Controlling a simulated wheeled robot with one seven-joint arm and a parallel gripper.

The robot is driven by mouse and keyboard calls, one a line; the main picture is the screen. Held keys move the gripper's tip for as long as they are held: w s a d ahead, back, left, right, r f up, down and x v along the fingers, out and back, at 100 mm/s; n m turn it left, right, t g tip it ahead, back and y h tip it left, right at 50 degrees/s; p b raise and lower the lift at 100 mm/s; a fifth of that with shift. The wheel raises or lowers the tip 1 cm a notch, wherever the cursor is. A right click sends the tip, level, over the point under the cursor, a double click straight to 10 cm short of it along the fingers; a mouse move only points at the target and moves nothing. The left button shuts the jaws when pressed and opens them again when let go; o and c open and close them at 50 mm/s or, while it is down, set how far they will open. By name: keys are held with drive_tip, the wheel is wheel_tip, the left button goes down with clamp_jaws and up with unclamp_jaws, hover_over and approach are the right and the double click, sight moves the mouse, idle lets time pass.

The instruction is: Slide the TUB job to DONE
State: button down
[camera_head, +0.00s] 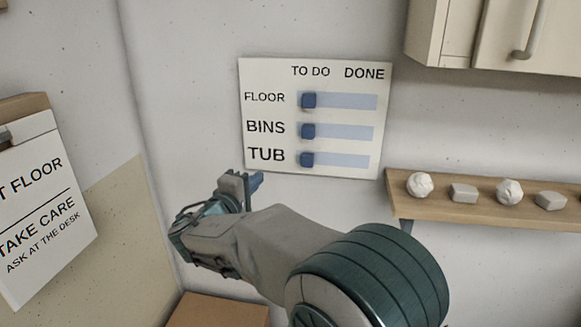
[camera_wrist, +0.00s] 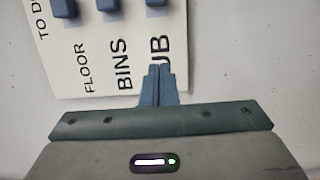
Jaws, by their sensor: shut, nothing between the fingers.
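The white job board (camera_head: 270,75) hangs on the wall with rows FLOOR, BINS and TUB under TO DO and DONE. The TUB slider, a dark blue knob (camera_head: 307,160), sits at the left, TO DO end of its pale blue track (camera_head: 345,161). It also shows at the top edge of the wrist view (camera_wrist: 157,3). My gripper (camera_head: 258,180) is shut and empty, below and left of the TUB knob in the head view. In the wrist view its fingertips (camera_wrist: 158,72) overlap the TUB lettering, apart from the knob.
The BINS knob (camera_head: 308,131) and FLOOR knob (camera_head: 308,101) also sit at the TO DO end. A wooden shelf (camera_head: 470,210) with several pale lumps stands right of the board. A cabinet (camera_head: 500,35) hangs above right. A notice (camera_head: 45,210) is at left.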

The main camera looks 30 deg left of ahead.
sight(307, 160)
drive_tip(key=w+p, duration=0.2)
drive_tip(key=w, duration=0.3)
drive_tip(key=w+p, duration=0.2)
drive_tip(key=w, duration=0.3)
drive_tip(key=shift+w+a+r, duration=0.15)
drive_tip(key=shift+w+a, duration=0.05)
drive_tip(key=shift+w, duration=0.1)
drive_tip(key=d, duration=0.3)
drive_tip(key=shift+w+d+p, duration=0.15)
drive_tip(key=shift+w+p, duration=0.1)
drive_tip(key=shift+p, duration=0.15)
drive_tip(key=shift+w+d, duration=0.15)
drive_tip(key=shift+d, duration=0.05)
drive_tip(key=shift+f, duration=0.2)
